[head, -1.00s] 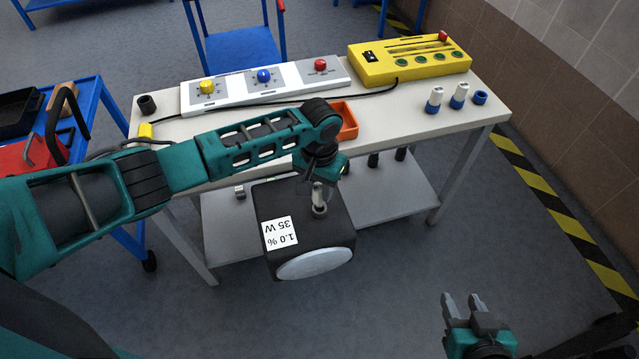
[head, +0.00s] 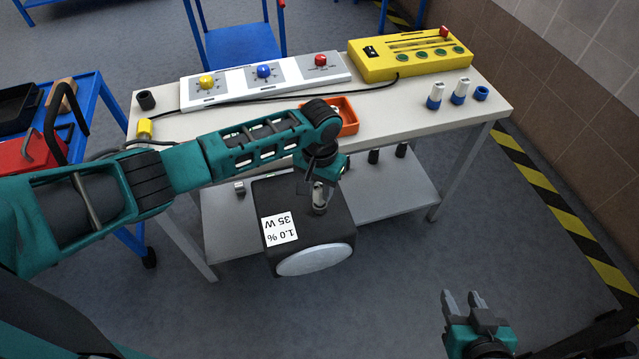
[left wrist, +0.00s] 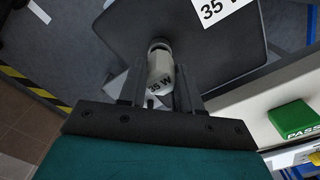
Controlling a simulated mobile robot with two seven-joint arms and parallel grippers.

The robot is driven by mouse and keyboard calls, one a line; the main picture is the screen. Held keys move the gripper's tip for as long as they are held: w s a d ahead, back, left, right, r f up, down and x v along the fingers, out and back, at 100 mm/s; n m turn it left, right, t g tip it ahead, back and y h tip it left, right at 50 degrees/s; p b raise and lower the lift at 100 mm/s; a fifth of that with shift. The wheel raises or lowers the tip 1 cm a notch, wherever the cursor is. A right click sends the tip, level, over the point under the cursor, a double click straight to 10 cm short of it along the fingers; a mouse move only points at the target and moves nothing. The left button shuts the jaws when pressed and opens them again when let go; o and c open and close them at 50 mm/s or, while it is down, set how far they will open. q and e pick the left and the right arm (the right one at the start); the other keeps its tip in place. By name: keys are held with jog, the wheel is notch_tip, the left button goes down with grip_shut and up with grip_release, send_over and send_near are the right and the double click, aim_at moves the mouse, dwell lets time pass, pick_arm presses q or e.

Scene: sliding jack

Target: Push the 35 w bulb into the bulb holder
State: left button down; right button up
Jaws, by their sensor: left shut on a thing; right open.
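My left gripper (head: 321,192) is shut on the 35 W bulb, above a dark box (head: 335,226) labelled "1.0 % 35 W". The bulb holder (head: 320,211) is a small round fitting on the box's upper face. Its rim (left wrist: 160,44) shows just beyond the bulb. The fingers hide part of the bulb, and I cannot tell how deep it sits in the holder. My right gripper (head: 462,303) is open and empty at the lower right, away from the table.
A white table (head: 410,113) stands behind the box, with an orange tray (head: 348,117), a yellow panel (head: 409,54), a control panel (head: 265,78) and several bulbs with blue bases (head: 435,95). A blue cart (head: 88,128) stands left. The floor around my right gripper is clear.

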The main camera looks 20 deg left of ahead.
aim_at(320, 187)
pick_arm(q)
jog(key=shift+f+b, duration=0.3)
jog(key=shift+f, duration=0.5)
jog(key=shift+r, duration=0.1)
jog(key=shift+r+p, duration=0.9)
jog(key=shift+r, duration=0.3)
jog(key=shift+f+b, duration=0.75)
jog(key=shift+f, duration=0.5)
dwell(0.6)
jog(key=c, duration=0.7)
grip_release()
notch_tip(320, 187, up, 13)
jog(key=p, duration=0.1)
